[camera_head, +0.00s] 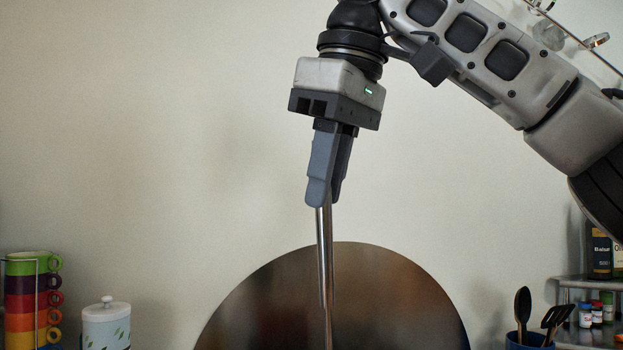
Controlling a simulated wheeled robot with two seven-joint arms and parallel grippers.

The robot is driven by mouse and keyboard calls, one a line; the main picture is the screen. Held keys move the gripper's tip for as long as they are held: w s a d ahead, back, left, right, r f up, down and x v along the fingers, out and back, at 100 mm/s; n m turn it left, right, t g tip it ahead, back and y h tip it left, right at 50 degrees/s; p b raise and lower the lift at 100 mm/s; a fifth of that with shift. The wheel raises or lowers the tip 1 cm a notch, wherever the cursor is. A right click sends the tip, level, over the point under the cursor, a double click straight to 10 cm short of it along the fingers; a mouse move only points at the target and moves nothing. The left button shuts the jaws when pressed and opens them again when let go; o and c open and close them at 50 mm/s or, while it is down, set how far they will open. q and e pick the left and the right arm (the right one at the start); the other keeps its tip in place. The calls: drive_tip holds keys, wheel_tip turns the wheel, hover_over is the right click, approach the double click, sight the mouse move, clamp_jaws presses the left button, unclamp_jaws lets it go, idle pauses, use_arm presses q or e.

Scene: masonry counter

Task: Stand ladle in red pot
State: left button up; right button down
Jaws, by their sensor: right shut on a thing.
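My right gripper (322,198) is high in the middle of the head view, pointing down. It is shut on the top of a thin shiny metal handle, the ladle (325,255), which hangs close to upright below the fingers. The ladle's lower end runs out of the bottom of the picture, so its bowl is not seen. The red pot is not in view. My left gripper is not in view.
A large round brown disc (400,300) stands behind the ladle. At left are a stack of coloured mugs (20,300) on a rack and a lidded white jar (106,325). At right are a blue utensil holder (528,342) and a shelf with bottles (600,255).

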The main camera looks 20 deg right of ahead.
sight(330, 249)
drive_tip(key=shift+s+f, duration=0.35)
drive_tip(key=shift+f, duration=0.45)
drive_tip(key=shift+s+x, duration=0.15)
drive_tip(key=shift+x, duration=0.55)
drive_tip(key=shift+s+x, duration=0.15)
drive_tip(key=shift+x, duration=0.55)
drive_tip(key=shift+d+f+b, duration=0.1)
drive_tip(key=shift+f+b, duration=0.75)
drive_tip(key=shift+f, duration=0.55)
drive_tip(key=shift+f+b, duration=0.55)
drive_tip(key=shift+f, duration=0.35)
drive_tip(key=shift+f+b, duration=0.35)
drive_tip(key=shift+f, duration=0.2)
drive_tip(key=shift+f+b, duration=1.45)
drive_tip(key=shift+f, duration=0.9)
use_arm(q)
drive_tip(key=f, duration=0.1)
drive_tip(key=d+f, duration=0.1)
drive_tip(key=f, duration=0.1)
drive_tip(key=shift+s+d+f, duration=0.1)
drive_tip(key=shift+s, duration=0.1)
use_arm(e)
drive_tip(key=shift+f, duration=0.15)
